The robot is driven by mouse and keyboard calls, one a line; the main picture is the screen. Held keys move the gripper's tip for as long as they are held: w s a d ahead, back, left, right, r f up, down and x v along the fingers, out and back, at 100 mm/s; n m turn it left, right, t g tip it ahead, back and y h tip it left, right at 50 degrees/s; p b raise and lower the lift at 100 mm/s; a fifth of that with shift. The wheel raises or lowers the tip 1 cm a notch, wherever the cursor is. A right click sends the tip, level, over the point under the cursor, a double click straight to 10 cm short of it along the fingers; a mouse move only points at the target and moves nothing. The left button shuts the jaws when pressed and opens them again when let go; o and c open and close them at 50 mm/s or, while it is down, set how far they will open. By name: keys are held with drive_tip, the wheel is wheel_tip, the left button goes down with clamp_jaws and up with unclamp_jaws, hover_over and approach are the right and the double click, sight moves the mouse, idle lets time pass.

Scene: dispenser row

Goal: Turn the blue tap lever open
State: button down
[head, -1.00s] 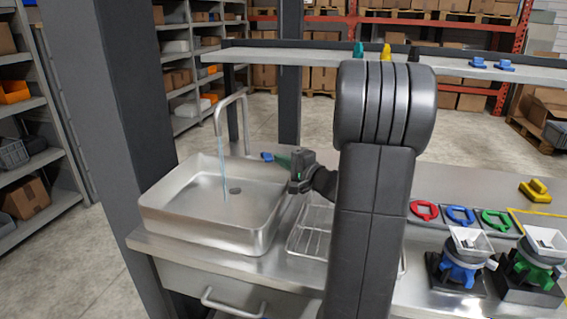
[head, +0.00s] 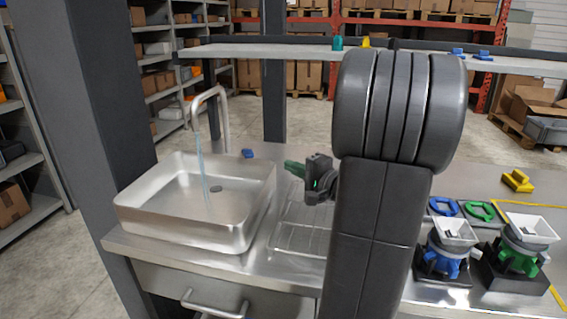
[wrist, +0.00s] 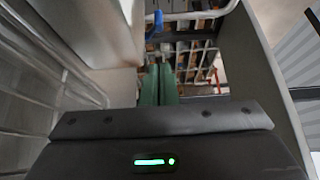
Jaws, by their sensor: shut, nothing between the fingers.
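The blue tap lever (head: 248,153) sits at the back right of the sink, beside the foot of the tap (head: 221,112). A thin stream of water (head: 203,170) runs from the spout into the steel sink (head: 240,235). My gripper (head: 288,166), with green fingers, is to the right of the lever with a gap between them. It is shut and empty. In the wrist view the green fingers (wrist: 158,84) lie close together, and the blue lever (wrist: 154,20) shows beyond them at the top. My arm hides part of the counter.
A wire rack (head: 300,235) lies right of the sink, below my gripper. Blue (head: 445,262) and green (head: 516,262) dispensers stand at the right, near a yellow piece (head: 518,181). A shelf (head: 290,52) runs across the back.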

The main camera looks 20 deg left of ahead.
sight(247, 153)
drive_tip(key=shift+s+d+r, duration=0.1)
drive_tip(key=shift+s+d, duration=0.35)
drive_tip(key=shift+d, duration=0.05)
drive_tip(key=w+g, duration=0.1)
drive_tip(key=w+d+n+g+y+p, duration=0.1)
drive_tip(key=w, duration=0.1)
drive_tip(key=w+d+n+g+p, duration=0.1)
drive_tip(key=shift+w+d+r+g, duration=0.2)
drive_tip(key=shift+w+g, duration=0.1)
drive_tip(key=shift+w, duration=0.05)
drive_tip(key=shift+w+d+f+n+g+y, duration=0.15)
drive_tip(key=shift+w+n+g+y, duration=0.15)
drive_tip(key=shift+w+n+g, duration=0.15)
drive_tip(key=s+p+x, duration=0.1)
drive_tip(key=s+x, duration=0.2)
drive_tip(key=x, duration=0.9)
drive_tip(key=shift+a+p, duration=0.3)
drive_tip(key=shift+a, duration=0.4)
